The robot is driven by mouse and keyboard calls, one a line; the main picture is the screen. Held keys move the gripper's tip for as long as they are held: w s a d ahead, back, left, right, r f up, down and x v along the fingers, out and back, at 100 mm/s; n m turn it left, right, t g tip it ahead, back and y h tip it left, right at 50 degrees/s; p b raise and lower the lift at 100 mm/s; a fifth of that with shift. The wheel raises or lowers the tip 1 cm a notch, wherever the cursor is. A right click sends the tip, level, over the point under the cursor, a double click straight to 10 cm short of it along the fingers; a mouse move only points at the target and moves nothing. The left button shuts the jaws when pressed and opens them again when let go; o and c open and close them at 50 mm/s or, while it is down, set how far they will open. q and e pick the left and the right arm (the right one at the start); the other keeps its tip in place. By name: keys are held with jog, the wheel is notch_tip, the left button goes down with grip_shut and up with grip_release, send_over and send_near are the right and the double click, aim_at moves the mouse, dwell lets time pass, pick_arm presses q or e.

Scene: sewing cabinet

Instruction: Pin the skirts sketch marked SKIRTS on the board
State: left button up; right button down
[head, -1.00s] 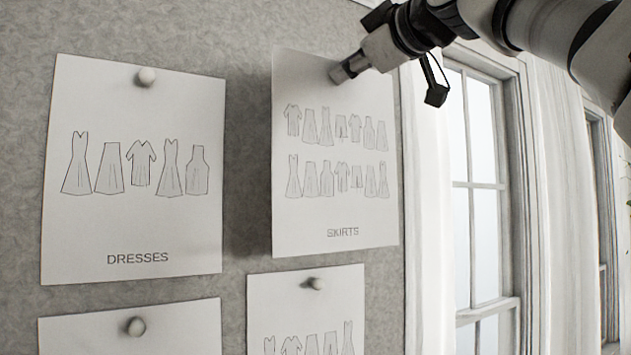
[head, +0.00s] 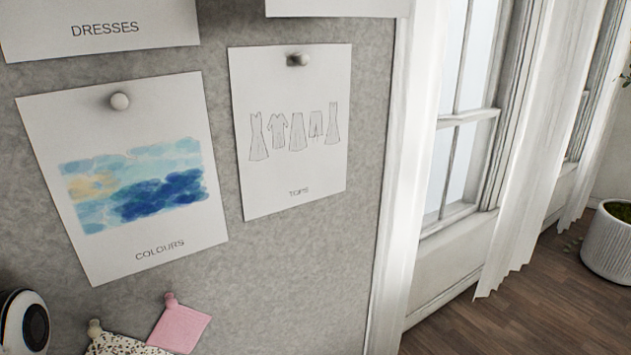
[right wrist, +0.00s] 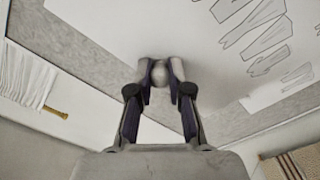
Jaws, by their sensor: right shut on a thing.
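The skirts sketch is a white sheet with garment outlines. In the head view only its lower edge (head: 335,6) shows at the top; its label is out of frame. In the right wrist view the sheet (right wrist: 215,55) lies past my fingertips, with drawings towards the upper right. My right gripper (right wrist: 160,72) is shut on a round whitish pin (right wrist: 160,66) near the sheet's edge. The pin's point is hidden, so I cannot tell how deep it sits. The grey board (head: 300,270) is behind the sheets. My left gripper is not in view.
Pinned sheets marked DRESSES (head: 100,45), COLOURS (head: 120,240) and TOPS (head: 290,175) hang nearby. A pink fabric swatch (head: 180,325) and a speckled one (head: 118,345) are pinned low. The window (head: 455,160) and curtain (head: 525,150) are right of the board.

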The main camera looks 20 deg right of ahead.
dwell(0.4)
jog(key=shift+w+a+r+p, duration=0.1)
jog(key=shift+w+p, duration=0.1)
jog(key=shift+p, duration=0.1)
jog(key=p+x, duration=0.7)
jog(key=x, duration=0.3)
